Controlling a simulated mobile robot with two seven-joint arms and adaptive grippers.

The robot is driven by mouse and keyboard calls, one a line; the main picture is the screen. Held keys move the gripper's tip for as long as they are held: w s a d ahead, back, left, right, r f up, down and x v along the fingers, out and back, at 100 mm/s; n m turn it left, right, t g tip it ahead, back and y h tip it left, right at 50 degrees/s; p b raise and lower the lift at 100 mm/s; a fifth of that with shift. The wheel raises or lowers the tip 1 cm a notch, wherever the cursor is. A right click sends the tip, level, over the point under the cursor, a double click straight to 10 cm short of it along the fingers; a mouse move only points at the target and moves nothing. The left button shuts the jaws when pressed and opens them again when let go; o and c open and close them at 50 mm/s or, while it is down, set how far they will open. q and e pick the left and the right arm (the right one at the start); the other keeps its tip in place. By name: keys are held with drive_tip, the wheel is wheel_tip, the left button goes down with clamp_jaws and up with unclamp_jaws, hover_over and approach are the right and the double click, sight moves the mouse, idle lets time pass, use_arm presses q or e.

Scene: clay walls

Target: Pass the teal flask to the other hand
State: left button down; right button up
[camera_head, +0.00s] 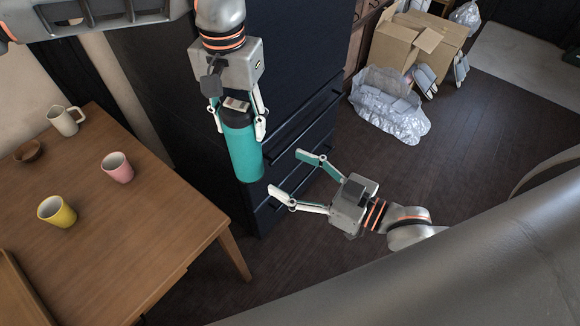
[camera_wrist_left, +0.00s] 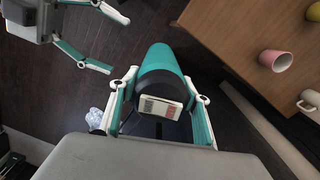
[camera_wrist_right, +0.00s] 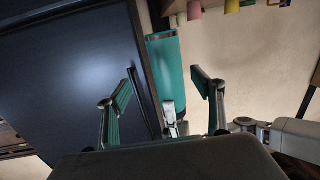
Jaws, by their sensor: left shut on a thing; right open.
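The teal flask (camera_head: 244,150) has a dark top and hangs upright in the air beside the table. My left gripper (camera_head: 239,127) is shut on its upper part from above. The left wrist view shows the flask (camera_wrist_left: 158,62) between the left fingers (camera_wrist_left: 160,100). My right gripper (camera_head: 294,174) is open and empty, to the right of the flask's lower end, fingers pointing at it without touching.
The wooden table (camera_head: 130,235) at left holds a pink cup (camera_head: 117,168), a yellow cup (camera_head: 57,212), a white pitcher (camera_head: 64,121) and a brown bowl (camera_head: 28,151). A dark cabinet (camera_head: 180,80) stands behind the flask. Cardboard boxes (camera_head: 400,45) and a silvery bag (camera_head: 390,105) lie farther back.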

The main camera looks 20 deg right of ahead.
sight(241, 148)
drive_tip(key=shift+y, duration=0.5)
drive_tip(key=w+a+r, duration=0.1)
drive_tip(key=w+a, duration=0.1)
drive_tip(key=a, duration=0.1)
drive_tip(key=w+a+r, duration=0.1)
drive_tip(key=w+a, duration=0.2)
drive_tip(key=w+a+r, duration=0.1)
drive_tip(key=w+a, duration=0.1)
drive_tip(key=w, duration=0.1)
drive_tip(key=shift+w+a, duration=0.15)
drive_tip(key=shift+a, duration=0.25)
drive_tip(key=c, duration=1.6)
use_arm(q)
drive_tip(key=c, duration=1)
unclamp_jaws()
use_arm(e)
drive_tip(key=shift+r, duration=0.1)
use_arm(q)
drive_tip(key=shift+r, duration=0.1)
